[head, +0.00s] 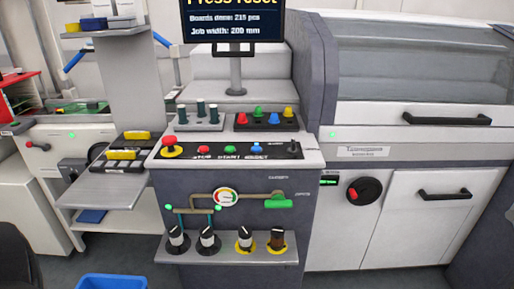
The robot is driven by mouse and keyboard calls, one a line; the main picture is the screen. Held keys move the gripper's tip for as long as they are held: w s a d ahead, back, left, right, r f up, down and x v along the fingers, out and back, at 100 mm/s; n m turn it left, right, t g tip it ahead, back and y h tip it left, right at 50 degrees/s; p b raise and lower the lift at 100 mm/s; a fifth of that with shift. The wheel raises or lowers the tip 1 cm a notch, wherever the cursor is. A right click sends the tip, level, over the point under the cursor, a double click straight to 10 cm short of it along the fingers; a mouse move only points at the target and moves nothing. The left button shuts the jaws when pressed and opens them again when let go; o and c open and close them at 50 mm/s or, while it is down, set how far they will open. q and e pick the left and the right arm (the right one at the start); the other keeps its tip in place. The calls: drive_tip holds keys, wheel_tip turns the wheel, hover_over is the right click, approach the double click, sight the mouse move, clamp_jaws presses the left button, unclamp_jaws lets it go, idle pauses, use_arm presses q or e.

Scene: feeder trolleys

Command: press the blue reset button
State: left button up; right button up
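The blue reset button (257,147) sits on the dark strip of the console's sloping front panel (310,156), above a label reading RESET. To its left on the same strip are a green button (230,149) over START and a red button (204,149) over STOP. A larger red mushroom button (169,143) on a yellow base is at the strip's left end, and a small black switch or knob (292,146) at its right end. The screen (232,18) above reads "Press reset". Neither of my grippers is in view.
Behind the strip stand a dark box with coloured knobs (268,121) and a grey box with dark-topped posts (199,118). A gauge (227,197) and a shelf of black-topped pieces (225,250) are below. A grey side shelf (100,193) juts out left; a blue bin (112,282) is on the floor.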

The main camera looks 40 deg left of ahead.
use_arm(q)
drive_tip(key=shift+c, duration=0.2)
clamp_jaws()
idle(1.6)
